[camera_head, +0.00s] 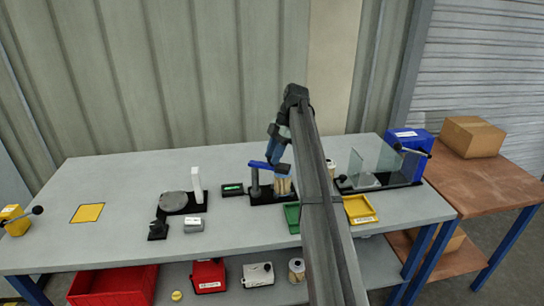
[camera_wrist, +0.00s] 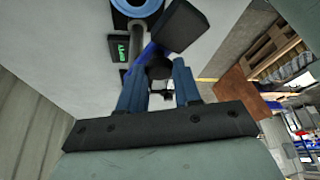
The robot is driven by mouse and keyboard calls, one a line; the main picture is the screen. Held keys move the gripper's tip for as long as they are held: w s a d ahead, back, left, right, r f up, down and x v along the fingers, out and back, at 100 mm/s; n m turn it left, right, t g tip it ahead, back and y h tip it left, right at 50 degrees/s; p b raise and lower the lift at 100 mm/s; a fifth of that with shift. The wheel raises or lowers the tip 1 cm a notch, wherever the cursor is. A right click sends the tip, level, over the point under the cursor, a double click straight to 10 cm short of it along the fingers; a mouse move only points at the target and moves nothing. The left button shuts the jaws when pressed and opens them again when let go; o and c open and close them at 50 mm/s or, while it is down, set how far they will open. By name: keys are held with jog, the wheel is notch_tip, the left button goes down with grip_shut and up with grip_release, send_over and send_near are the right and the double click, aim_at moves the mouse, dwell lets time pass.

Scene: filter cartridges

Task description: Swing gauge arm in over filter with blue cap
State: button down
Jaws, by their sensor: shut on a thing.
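The gauge arm (camera_head: 260,164) is a blue bar on a dark post, on a black base (camera_head: 262,201) at mid-table. A cream pleated filter (camera_head: 283,187) stands on that base beside the post, below the bar's right end. Its cap is mostly hidden in the head view. My gripper (camera_head: 276,160) reaches down to the bar's right end. In the wrist view its two blue fingers (camera_wrist: 160,80) are shut on the gauge arm at a dark knob, with the blue bar (camera_wrist: 148,52) just beyond. A blue ring (camera_wrist: 140,8) shows at the top edge; I cannot tell whether it is the cap.
A green-lit display (camera_head: 232,189) sits left of the base. A green tray (camera_head: 291,218) and a yellow tray (camera_head: 360,209) lie in front. A clear-panelled fixture (camera_head: 378,178) stands right; a grey disc stand (camera_head: 175,203) stands left.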

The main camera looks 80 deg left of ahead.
jog(key=shift+w+a+n+h, duration=0.15)
jog(key=shift+a+n+h, duration=0.25)
jog(key=shift+a+n, duration=0.45)
jog(key=shift+d+n, duration=0.15)
jog(key=shift+n, duration=0.2)
jog(key=c, duration=0.8)
grip_release()
jog(key=shift+t, duration=0.3)
jog(key=shift+d, duration=0.1)
